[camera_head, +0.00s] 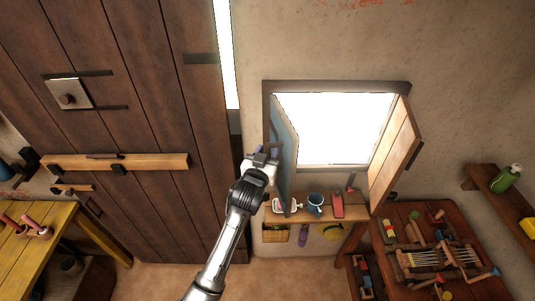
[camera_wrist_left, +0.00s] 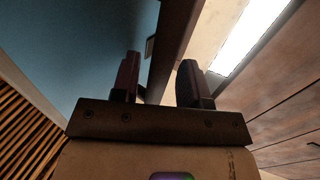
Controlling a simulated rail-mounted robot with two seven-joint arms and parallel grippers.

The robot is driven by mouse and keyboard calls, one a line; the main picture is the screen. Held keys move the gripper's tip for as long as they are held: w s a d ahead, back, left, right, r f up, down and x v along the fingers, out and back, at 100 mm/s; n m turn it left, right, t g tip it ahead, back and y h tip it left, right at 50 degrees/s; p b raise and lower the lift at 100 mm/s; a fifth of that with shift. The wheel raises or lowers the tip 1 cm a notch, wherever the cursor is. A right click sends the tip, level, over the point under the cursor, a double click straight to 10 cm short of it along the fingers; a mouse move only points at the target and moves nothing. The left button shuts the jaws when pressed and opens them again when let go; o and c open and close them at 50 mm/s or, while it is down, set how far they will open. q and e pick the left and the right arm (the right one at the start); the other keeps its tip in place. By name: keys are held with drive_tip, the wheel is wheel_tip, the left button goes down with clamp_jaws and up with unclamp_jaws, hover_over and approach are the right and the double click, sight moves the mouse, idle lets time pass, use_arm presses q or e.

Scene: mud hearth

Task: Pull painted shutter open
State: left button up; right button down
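The blue painted shutter (camera_head: 285,145) hangs at the left side of the bright window, swung out from the frame and seen nearly edge-on. My left gripper (camera_head: 262,158) is at its left, close to the outer face. In the left wrist view the blue panel (camera_wrist_left: 85,50) fills the left. My left gripper's two dark fingers (camera_wrist_left: 159,82) stand apart with nothing visibly clamped between them. A dark brown beam (camera_wrist_left: 178,45) shows beyond the gap. Whether a finger touches the shutter I cannot tell. My right gripper is in neither view.
A plain wooden shutter (camera_head: 397,150) stands swung out on the window's right. A blue mug (camera_head: 315,203) and a red object (camera_head: 337,205) sit on the sill shelf below. A large plank door (camera_head: 140,200) is at the left. A cluttered workbench (camera_head: 395,285) is lower right.

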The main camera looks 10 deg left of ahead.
use_arm(q)
drive_tip(key=shift+s+d, duration=0.1)
drive_tip(key=shift+s, duration=0.05)
drive_tip(key=shift+s+a+b, duration=0.2)
drive_tip(key=shift+s+b, duration=0.3)
drive_tip(key=shift+s, duration=1.75)
drive_tip(key=shift+s+a+b, duration=0.15)
drive_tip(key=shift+s+b, duration=0.3)
drive_tip(key=shift+s, duration=1.8)
drive_tip(key=shift+s+a+b, duration=0.2)
drive_tip(key=shift+s+b, duration=0.3)
drive_tip(key=shift+s, duration=1.75)
drive_tip(key=s+a+f+g+p, duration=0.2)
drive_tip(key=s+f+g, duration=0.2)
drive_tip(key=s, duration=0.8)
drive_tip(key=s+a+f+g+p, duration=0.2)
drive_tip(key=s+f+g, duration=0.3)
drive_tip(key=s, duration=0.7)
drive_tip(key=s+a+f+m+g+y+p, duration=0.1)
drive_tip(key=s+a+f+g+p, duration=0.2)
drive_tip(key=s+f+g, duration=0.2)
drive_tip(key=shift+s+f, duration=0.5)
drive_tip(key=shift+s, duration=0.65)
drive_tip(key=shift+s+f, duration=0.5)
drive_tip(key=shift+s, duration=0.6)
drive_tip(key=shift+s+f, duration=0.5)
drive_tip(key=shift+s, duration=0.65)
